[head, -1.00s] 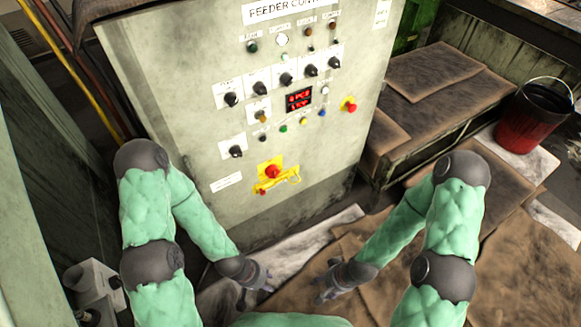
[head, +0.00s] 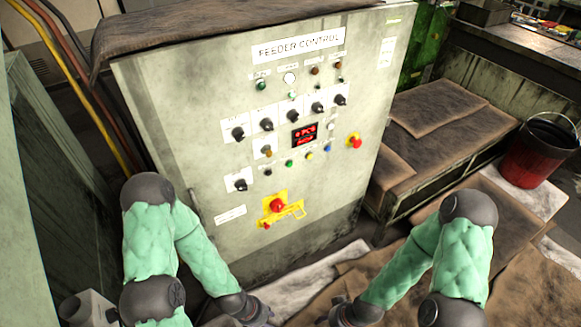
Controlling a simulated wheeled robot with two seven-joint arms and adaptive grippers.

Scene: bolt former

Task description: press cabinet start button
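The grey-green cabinet (head: 215,110) labelled "FEEDER CONTROL" stands in front of me. Its panel has several black knobs, a red digital display (head: 304,134) and a row of small coloured buttons, including a green button (head: 289,163), a yellow button (head: 309,156) and a blue button (head: 327,149). Which one is the start button I cannot read. A large red knob on a yellow plate (head: 277,205) sits lower down. My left gripper (head: 262,318) and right gripper (head: 338,318) are low at the bottom edge, apart from the panel. Their fingers are cut off or too small to judge.
A red bucket (head: 536,155) stands on the right. A bench with brown mats (head: 440,108) lies right of the cabinet. A red emergency-type button (head: 355,141) sticks out at the panel's right. Cables (head: 75,90) run along the left. Space before the panel is clear.

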